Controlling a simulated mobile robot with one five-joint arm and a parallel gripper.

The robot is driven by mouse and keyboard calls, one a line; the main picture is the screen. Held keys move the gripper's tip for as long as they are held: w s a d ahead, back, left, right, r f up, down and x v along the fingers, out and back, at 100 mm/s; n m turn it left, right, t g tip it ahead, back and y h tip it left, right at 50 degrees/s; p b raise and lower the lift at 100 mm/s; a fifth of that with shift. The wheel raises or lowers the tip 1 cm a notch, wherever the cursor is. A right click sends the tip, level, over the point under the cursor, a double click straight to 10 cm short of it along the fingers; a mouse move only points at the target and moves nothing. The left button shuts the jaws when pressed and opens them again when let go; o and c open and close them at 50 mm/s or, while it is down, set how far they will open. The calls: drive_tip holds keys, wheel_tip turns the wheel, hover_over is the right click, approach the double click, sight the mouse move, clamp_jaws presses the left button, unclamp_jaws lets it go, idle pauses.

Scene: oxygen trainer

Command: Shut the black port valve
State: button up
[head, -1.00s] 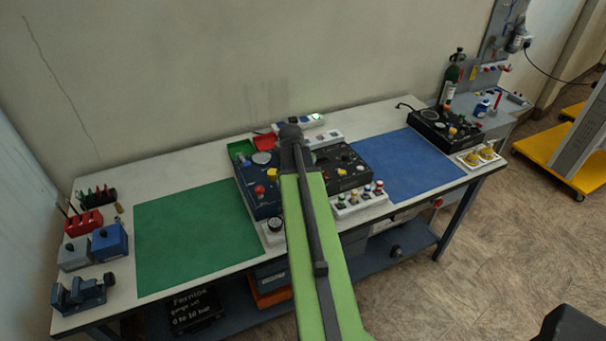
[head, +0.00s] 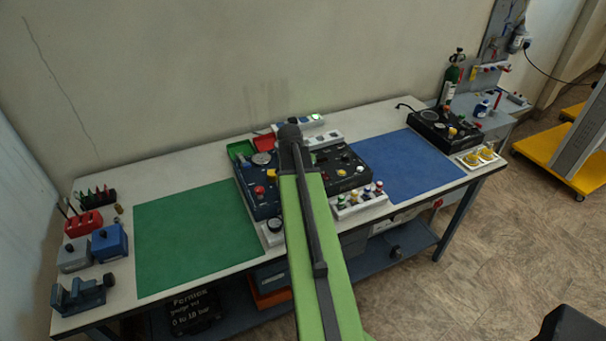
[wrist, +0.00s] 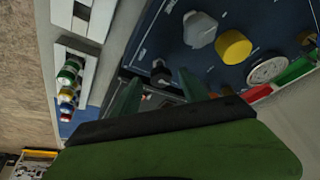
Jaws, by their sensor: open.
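A small black knob (wrist: 160,74), which looks like the black port valve, sits on the dark blue panel (wrist: 150,40) in the wrist view. My gripper (wrist: 159,80) is open, with one green finger on each side of this knob in the picture. I cannot tell whether the fingers touch it or how far above it they are. A grey knob (wrist: 200,29) and a yellow knob (wrist: 234,46) stand on the same panel. In the head view the blue panel (head: 245,172) is partly covered by my green arm, which hides the gripper and the black knob.
A black panel (head: 352,160) adjoins the blue one. A white rack (head: 345,210) with several coloured caps stands in front; it also shows in the wrist view (wrist: 60,60). A green mat (head: 195,235) and a blue mat (head: 415,165) lie clear on either side.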

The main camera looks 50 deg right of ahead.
drive_tip(key=shift+r, duration=0.1)
drive_tip(key=p+v, duration=1.6)
drive_tip(key=v, duration=0.1)
